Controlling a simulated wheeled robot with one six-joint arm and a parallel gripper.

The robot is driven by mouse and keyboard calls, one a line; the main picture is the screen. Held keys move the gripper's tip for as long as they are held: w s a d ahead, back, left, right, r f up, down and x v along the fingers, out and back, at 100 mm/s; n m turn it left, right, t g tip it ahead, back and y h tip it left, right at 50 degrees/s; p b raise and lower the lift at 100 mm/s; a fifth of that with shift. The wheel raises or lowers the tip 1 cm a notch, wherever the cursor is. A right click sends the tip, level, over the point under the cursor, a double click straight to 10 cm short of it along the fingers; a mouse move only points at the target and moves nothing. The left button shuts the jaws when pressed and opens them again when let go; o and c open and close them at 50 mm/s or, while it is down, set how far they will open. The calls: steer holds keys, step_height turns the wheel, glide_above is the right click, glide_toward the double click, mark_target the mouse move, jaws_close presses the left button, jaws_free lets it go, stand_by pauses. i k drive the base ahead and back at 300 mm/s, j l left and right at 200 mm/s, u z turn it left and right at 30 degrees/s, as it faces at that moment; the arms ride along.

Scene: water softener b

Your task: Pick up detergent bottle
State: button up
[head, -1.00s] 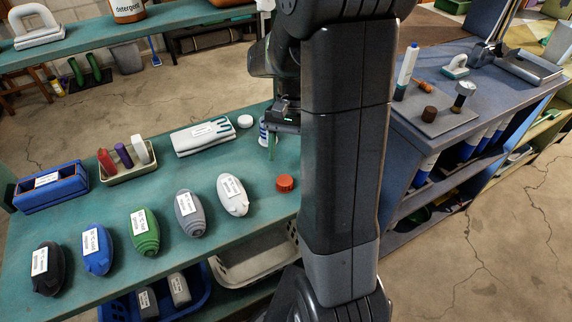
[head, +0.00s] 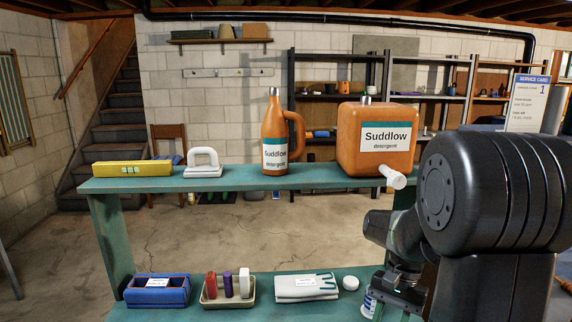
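The orange detergent bottle (head: 275,130) stands upright on the upper teal shelf, with a side handle, grey cap and a "Suddlow detergent" label. To its right on the same shelf is a larger orange detergent container (head: 376,138) with the same label and a white spout at its lower front. My gripper (head: 392,314) points down at the lower right, below the upper shelf and well away from the bottle. Its fingers look apart, with nothing visible between them; their tips are cut off by the picture's bottom edge. A white and blue container (head: 368,304) shows beside it, partly hidden.
The upper shelf (head: 230,183) also holds a yellow box (head: 132,168) and a white handled brush (head: 203,163). The lower bench has a blue crate (head: 157,291), a tray (head: 228,302), gloves (head: 305,287) and a white lid (head: 350,283). The shelf beside the bottle's left is clear.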

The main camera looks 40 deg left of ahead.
mark_target(276, 156)
steer(key=u, duration=1.8)
